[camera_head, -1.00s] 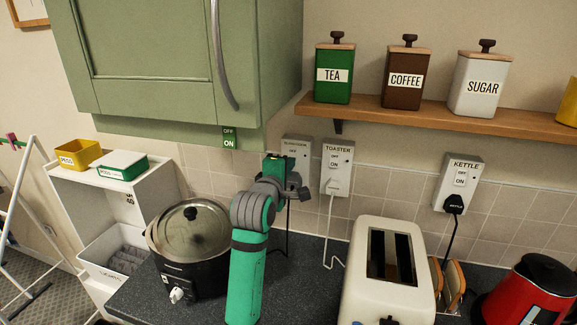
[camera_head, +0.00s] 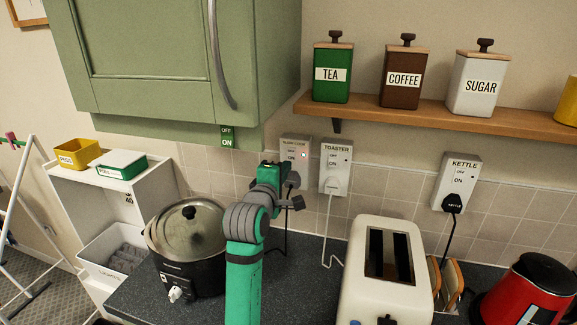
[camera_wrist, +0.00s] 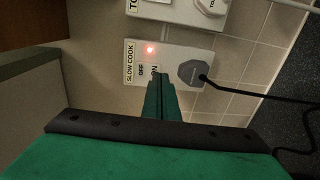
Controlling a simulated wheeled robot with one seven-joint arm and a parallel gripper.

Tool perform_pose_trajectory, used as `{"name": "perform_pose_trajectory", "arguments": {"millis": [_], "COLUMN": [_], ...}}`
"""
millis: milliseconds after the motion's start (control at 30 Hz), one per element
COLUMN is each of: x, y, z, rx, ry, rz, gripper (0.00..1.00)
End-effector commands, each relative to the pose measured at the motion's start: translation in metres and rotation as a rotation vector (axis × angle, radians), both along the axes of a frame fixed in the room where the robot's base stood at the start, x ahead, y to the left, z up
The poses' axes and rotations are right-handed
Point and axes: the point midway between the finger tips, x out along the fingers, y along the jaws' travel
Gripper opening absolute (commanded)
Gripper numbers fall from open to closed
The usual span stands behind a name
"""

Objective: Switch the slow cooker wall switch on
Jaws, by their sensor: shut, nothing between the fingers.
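The slow cooker wall switch plate (camera_head: 296,142) is on the tiled wall, left of the toaster switch, with a red light (camera_head: 303,155) lit on it. In the wrist view the plate (camera_wrist: 172,54) reads "SLOW COOK", with OFF and ON labels, the glowing red light (camera_wrist: 150,49) and a dark plug in its socket. My gripper (camera_wrist: 160,80) is shut and empty, its fingertips right by the ON label; I cannot tell whether they touch it.
The slow cooker (camera_head: 187,270) stands on the counter left of my arm. The toaster switch (camera_head: 335,160), kettle switch (camera_head: 458,175), toaster (camera_head: 385,275) and red kettle (camera_head: 530,290) are to the right. The green cabinet (camera_head: 180,60) overhangs at upper left.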

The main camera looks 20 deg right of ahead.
Motion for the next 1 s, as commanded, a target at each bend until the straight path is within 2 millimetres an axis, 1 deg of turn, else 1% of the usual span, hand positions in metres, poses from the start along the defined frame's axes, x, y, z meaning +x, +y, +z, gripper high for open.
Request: {"name": "perform_pose_trajectory", "arguments": {"millis": [300,500,700,1000], "x": [-0.053,-0.080,-0.091,-0.093], "y": [0.034,0.051,0.060,0.060], "z": [-0.008,-0.011,-0.013,-0.013], "rx": [-0.002,-0.002,-0.003,-0.002], "ry": [-0.001,-0.001,-0.001,-0.001], "rz": [-0.001,0.000,0.000,-0.001], "gripper": [0.00,0.00,0.00,0.00]}}
